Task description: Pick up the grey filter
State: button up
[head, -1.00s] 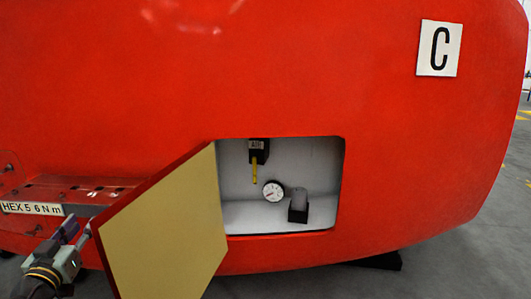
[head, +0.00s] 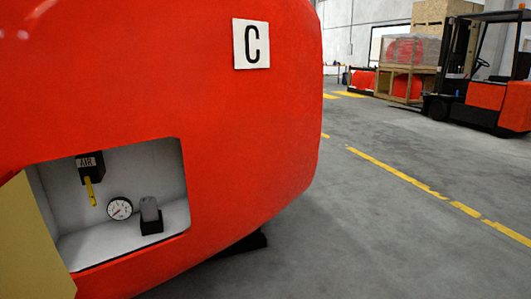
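The grey filter (head: 149,209) stands upright in a black base (head: 151,227) on the white floor of an open compartment (head: 92,237) in the red nosecone (head: 250,130). It is on the right side of the compartment, just right of a round white gauge (head: 120,208). My gripper is not in the head view now.
The compartment's yellow-faced door (head: 28,250) hangs open at the lower left. A yellow lever (head: 90,190) hangs under a black AIR block (head: 90,163). A forklift (head: 485,85) stands at the upper right. The grey floor (head: 385,225) right of the nosecone is clear.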

aim_at(148, 205)
jog(key=j+u, duration=1)
jog(key=i+j+z, duration=0.15)
jog(key=j+z, duration=0.15)
jog(key=j, duration=0.2)
jog(key=i+j+z, duration=0.15)
jog(key=j, duration=0.15)
jog(key=k+j+z, duration=0.15)
jog(key=j+z, duration=0.15)
jog(key=j, duration=0.1)
